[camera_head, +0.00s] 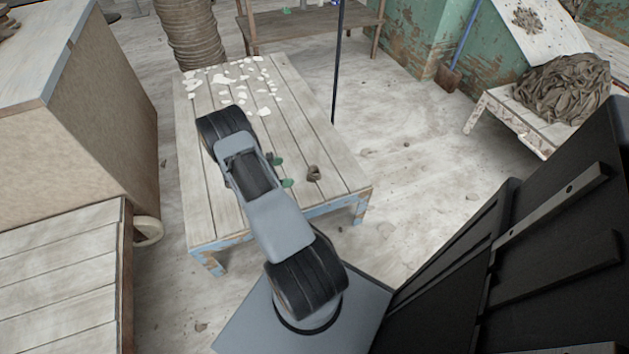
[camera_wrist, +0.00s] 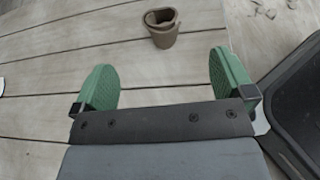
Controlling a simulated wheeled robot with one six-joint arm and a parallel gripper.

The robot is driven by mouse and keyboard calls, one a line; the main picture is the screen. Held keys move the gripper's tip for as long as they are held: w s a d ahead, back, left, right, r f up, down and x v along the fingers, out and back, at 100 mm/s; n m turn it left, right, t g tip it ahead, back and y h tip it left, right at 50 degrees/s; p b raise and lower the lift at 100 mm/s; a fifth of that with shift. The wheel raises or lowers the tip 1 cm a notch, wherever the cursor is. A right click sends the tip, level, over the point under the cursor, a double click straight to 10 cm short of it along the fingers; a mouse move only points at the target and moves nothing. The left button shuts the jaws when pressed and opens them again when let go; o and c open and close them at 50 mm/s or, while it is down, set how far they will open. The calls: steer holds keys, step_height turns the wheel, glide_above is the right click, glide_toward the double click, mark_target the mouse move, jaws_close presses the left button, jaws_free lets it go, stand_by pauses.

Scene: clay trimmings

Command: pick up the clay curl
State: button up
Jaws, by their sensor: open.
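The clay curl (camera_head: 314,173) is a small brown rolled strip on the wooden table (camera_head: 335,190), near its right edge. In the wrist view the curl (camera_wrist: 161,27) sits upright at the top, with its hollow end showing. My gripper (camera_head: 283,172) is left of the curl in the head view, with its green fingertips pointing toward it. In the wrist view my gripper (camera_wrist: 163,82) is open and empty. The curl lies ahead of the fingertips, roughly centred between them and apart from both.
Several white flakes (camera_head: 262,111) lie scattered on the table's far part. A thin dark pole (camera_head: 337,70) stands at the table's right side. A tan cabinet (camera_head: 95,130) stands to the left. The tabletop around the curl is clear.

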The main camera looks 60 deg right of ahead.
mark_target(312, 172)
steer(key=x, duration=0.3)
steer(key=b+x, duration=0.1)
steer(key=x, duration=0.1)
steer(key=f+x, duration=0.1)
steer(key=x, duration=0.2)
steer(key=shift+s+f+b, duration=0.1)
steer(key=shift+f+b, duration=0.15)
steer(key=shift+b, duration=0.15)
steer(key=shift+b+x, duration=1.05)
steer(key=shift+x, duration=2.15)
steer(key=shift+c, duration=0.2)
steer(key=c, duration=1)
steer(key=shift+r, duration=0.1)
